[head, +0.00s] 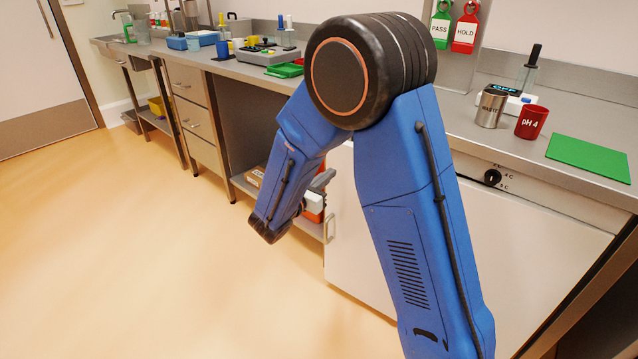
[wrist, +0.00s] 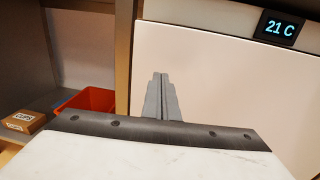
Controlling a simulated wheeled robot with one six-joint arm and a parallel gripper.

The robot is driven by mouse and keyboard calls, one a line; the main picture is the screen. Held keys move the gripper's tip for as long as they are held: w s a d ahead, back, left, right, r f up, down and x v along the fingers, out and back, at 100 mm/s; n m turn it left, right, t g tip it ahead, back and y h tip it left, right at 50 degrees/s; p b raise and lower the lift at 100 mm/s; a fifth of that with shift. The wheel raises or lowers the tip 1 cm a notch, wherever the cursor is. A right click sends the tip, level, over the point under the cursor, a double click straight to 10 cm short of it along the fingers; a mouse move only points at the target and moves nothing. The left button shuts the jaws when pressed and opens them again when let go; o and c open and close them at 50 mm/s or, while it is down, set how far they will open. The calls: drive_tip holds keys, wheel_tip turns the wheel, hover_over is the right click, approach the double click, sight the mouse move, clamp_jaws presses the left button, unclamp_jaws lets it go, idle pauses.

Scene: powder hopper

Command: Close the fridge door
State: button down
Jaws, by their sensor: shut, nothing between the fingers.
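The fridge is under the counter at the right. Its white door (head: 520,255) shows partly behind my arm in the head view, with an upright handle (head: 329,228) near its left edge. The door also fills much of the wrist view (wrist: 220,85). It looks nearly in line with the fridge front; I cannot tell if it is fully shut. My gripper (head: 326,178) is shut and empty, near the door's left part. Its fingers (wrist: 160,78) stand in front of the door in the wrist view; contact cannot be told.
A dial (head: 492,177) sits above the door, and a display (wrist: 280,29) reads 21 C. Left of the fridge is an open bay with a red bin (wrist: 88,101) and a box marked CUPS (wrist: 22,119). The counter holds a red cup (head: 531,122). The floor (head: 130,250) at left is clear.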

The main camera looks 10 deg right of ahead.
sight(340, 166)
drive_tip(key=shift+x, duration=1.7)
